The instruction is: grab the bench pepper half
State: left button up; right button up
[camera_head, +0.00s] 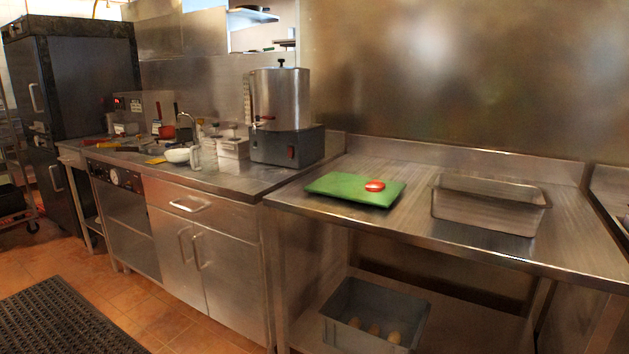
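A small red pepper half (375,186) lies on a green cutting board (352,196) on the steel bench at the right of the head view. The board lies near the bench's front left part. The pepper half is on the board's right side, with clear space around it. Neither of my grippers shows in the head view.
A large steel urn (280,100) on a dark base stands left, on the adjoining counter (240,180). A grey crate (375,310) with round items sits on the bench's lower shelf. A dark mat (62,318) lies on the floor.

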aim_at(375, 186)
jog(key=u, duration=0.55)
jog(key=i, duration=0.95)
jog(key=u, duration=0.1)
